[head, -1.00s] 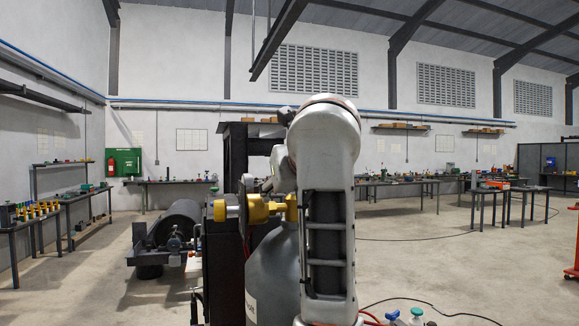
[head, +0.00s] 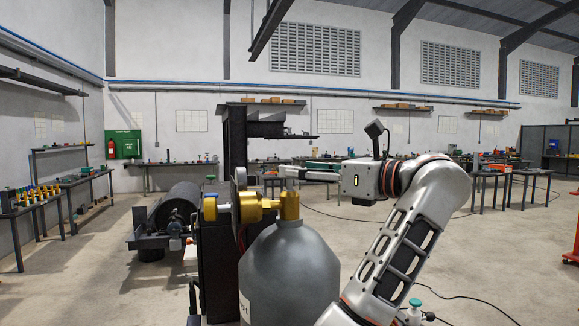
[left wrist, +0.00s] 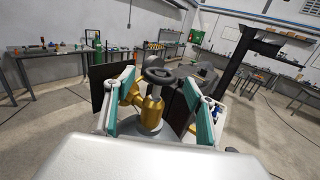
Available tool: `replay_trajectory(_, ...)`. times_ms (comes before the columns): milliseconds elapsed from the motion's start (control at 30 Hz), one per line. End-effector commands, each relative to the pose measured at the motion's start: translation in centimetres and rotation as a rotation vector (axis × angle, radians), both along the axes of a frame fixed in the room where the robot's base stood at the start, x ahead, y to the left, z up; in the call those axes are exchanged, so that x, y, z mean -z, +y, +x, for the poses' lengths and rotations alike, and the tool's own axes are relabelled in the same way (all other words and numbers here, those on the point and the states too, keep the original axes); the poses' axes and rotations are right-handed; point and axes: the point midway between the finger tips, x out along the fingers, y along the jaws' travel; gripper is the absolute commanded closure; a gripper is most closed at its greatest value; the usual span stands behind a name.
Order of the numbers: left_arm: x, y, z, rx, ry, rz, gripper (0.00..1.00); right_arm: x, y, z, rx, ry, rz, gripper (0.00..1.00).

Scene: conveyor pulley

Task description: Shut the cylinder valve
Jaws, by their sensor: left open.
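The grey gas cylinder (head: 290,270) stands upright in the middle of the head view. Its brass valve (head: 289,207) is on top, with a yellow-brass regulator fitting (head: 255,208) on its left side. In the left wrist view the dark round handwheel (left wrist: 161,75) tops the brass valve body (left wrist: 152,112). My left gripper (head: 290,173) is open at the height of the valve top, its fingers pointing left. In the left wrist view its two teal-padded fingers (left wrist: 160,80) stand on either side of the handwheel. Contact cannot be told. My right gripper is not in view.
A dark stand (head: 238,150) rises behind the cylinder, and a black roller (head: 178,205) lies to its left. Workbenches (head: 508,170) line the walls. Cables cross the floor at right.

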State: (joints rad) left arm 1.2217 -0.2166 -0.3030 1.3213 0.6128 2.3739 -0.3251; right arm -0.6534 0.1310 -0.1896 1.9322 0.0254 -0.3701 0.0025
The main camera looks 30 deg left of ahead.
Motion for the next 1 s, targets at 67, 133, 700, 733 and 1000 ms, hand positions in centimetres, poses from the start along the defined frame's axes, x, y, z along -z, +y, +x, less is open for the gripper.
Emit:
replay_trajectory(67, -0.1, 1.4, 0.1, -0.003, 0.000, 0.002, 0.45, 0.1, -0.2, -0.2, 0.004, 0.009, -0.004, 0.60)
replay_trajectory(133, -0.1, 2.3, 0.2, -0.002, 0.000, 0.001, 0.45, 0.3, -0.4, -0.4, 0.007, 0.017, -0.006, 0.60)
replay_trajectory(700, 0.0, 4.0, 0.4, 0.002, 0.001, -0.002, 0.61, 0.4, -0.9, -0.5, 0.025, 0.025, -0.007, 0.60)
replay_trajectory(733, 0.0, 4.0, 0.4, 0.002, 0.001, -0.002, 0.68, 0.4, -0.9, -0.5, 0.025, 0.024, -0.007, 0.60)
replay_trajectory(1000, 0.0, 4.0, 0.4, 0.006, 0.000, -0.002, 0.84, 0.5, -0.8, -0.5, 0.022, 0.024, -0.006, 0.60)
